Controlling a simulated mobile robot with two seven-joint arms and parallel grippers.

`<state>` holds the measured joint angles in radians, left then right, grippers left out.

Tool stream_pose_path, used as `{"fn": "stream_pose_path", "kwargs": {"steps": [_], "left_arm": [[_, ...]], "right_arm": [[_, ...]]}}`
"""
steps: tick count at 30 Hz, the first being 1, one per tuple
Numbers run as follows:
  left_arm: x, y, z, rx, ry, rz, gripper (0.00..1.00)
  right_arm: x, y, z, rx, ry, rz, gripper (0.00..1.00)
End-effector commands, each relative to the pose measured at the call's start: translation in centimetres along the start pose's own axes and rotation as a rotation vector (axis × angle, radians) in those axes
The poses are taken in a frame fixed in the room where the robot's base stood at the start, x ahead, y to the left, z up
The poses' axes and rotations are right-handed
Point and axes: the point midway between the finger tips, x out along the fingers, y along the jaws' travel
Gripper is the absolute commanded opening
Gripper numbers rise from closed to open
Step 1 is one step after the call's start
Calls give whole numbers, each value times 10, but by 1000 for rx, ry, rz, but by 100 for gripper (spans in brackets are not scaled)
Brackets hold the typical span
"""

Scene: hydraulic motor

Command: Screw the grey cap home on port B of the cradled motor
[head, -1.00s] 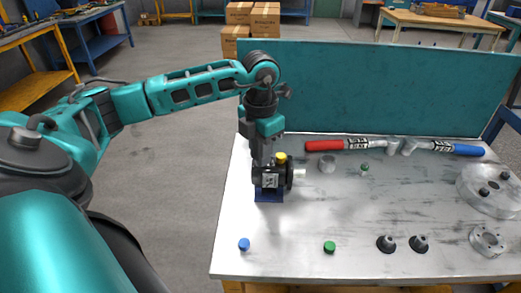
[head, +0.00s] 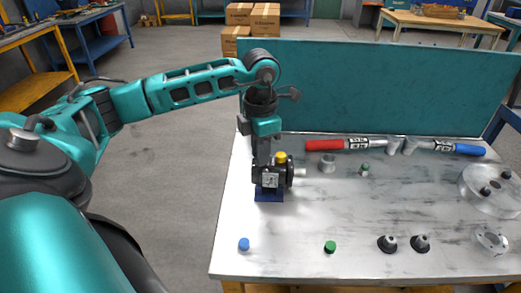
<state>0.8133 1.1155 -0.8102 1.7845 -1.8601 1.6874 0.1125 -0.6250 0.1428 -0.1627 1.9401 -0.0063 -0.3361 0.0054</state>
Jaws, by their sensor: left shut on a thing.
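The dark motor (head: 270,181) sits in a blue cradle (head: 268,195) at the left of the bench, its pale shaft pointing right. A yellow cap (head: 281,158) stands on its top, right of my gripper. My left gripper (head: 261,164) points down at the motor's top left and is shut. What it grips is hidden by the fingers and too small to make out; no loose grey cap shows on the bench, so it is most likely the grey cap. Port B cannot be seen under the gripper. My right gripper is out of view.
A blue cap (head: 244,244) and a green cap (head: 330,247) stand at the front. Two dark cones (head: 387,243), a flange (head: 491,240) and a large disc (head: 492,190) are at right. A red-and-blue handled tool (head: 395,146) lies before the teal back panel (head: 390,90).

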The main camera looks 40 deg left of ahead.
Motion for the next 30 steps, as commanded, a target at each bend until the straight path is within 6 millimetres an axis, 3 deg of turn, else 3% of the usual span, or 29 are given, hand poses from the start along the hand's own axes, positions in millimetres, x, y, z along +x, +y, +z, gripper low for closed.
{"fn": "stream_pose_path", "kwargs": {"steps": [1,2,7,17,30], "left_arm": [[0,0,0,-1,0,0,0],[0,0,0,-1,0,0,19],[0,0,0,-2,0,0,36],[-3,0,0,-3,0,0,36],[-29,0,0,-3,-1,1,36]], "right_arm": [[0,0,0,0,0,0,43],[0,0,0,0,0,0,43],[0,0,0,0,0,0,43],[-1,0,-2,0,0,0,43],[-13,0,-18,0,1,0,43]]}}
